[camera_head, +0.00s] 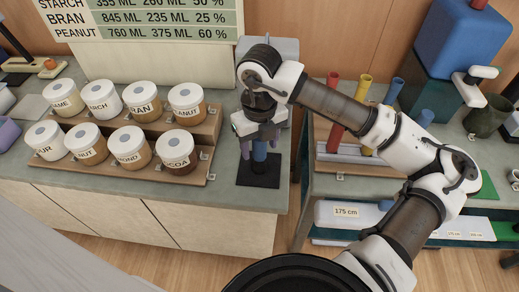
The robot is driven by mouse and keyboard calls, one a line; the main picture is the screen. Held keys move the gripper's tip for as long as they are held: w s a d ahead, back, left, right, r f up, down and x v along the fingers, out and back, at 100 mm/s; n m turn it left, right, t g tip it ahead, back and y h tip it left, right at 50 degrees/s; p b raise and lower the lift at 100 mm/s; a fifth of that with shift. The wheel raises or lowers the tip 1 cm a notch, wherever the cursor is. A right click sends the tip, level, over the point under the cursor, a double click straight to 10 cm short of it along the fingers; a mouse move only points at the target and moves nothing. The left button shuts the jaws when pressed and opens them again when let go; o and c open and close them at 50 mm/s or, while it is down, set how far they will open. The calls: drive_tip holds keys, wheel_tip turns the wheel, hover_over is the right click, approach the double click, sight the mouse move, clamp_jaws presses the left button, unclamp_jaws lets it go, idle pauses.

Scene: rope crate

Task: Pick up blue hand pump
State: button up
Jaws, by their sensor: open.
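The top of the blue thing is hidden behind my gripper and wrist.
Several lidded jars (128,152) stand on a two-step wooden rack (200,165) to the left. A gap separates this counter from the right bench, which holds coloured tubes (334,137) and a blue container (460,45). A menu board (150,18) stands behind.

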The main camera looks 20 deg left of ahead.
drive_tip(key=shift+f, duration=0.45)
drive_tip(key=shift+c, duration=0.2)
clamp_jaws()
drive_tip(key=shift+r, duration=0.15)
